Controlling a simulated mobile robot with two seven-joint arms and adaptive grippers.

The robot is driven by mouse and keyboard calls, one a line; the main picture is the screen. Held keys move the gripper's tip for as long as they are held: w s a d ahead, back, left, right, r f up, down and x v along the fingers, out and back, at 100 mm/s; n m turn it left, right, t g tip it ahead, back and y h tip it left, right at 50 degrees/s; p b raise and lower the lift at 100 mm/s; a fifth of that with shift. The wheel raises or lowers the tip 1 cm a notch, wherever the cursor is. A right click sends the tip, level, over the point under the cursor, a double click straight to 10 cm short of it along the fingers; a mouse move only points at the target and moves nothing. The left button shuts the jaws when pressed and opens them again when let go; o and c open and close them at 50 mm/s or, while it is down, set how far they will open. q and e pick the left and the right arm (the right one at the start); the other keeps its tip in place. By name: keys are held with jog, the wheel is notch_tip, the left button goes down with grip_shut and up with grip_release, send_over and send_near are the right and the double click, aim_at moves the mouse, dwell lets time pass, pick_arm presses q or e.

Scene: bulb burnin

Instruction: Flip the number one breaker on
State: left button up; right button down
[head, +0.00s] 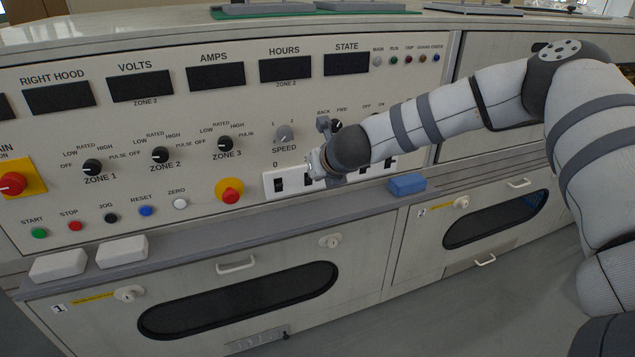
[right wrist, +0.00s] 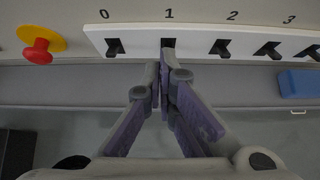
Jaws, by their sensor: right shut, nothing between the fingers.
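The white breaker strip (head: 268,190) is on the lower part of the control panel. In the right wrist view, the number one breaker (right wrist: 168,42) is a dark toggle below the printed "1". My right gripper (right wrist: 164,72) is shut and empty, its fingertips just below and in front of that breaker. They cover its lower part, so I cannot tell whether they touch it or which way it is set. In the head view my right gripper (head: 316,164) is at the strip, and my arm hides much of it. My left gripper is not in view.
Breaker zero (right wrist: 115,47) and breaker two (right wrist: 220,47) flank breaker one closely. A red button on a yellow plate (head: 229,190) is left of the strip. A blue block (head: 408,184) lies on the ledge at right; two white blocks (head: 122,252) lie at left.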

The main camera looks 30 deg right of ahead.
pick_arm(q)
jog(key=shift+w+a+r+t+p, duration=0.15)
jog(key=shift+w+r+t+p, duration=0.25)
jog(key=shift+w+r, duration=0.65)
pick_arm(e)
jog(key=shift+s+r, duration=0.25)
jog(key=shift+r, duration=0.3)
jog(key=shift+s+r, duration=0.2)
jog(key=shift+r, duration=0.35)
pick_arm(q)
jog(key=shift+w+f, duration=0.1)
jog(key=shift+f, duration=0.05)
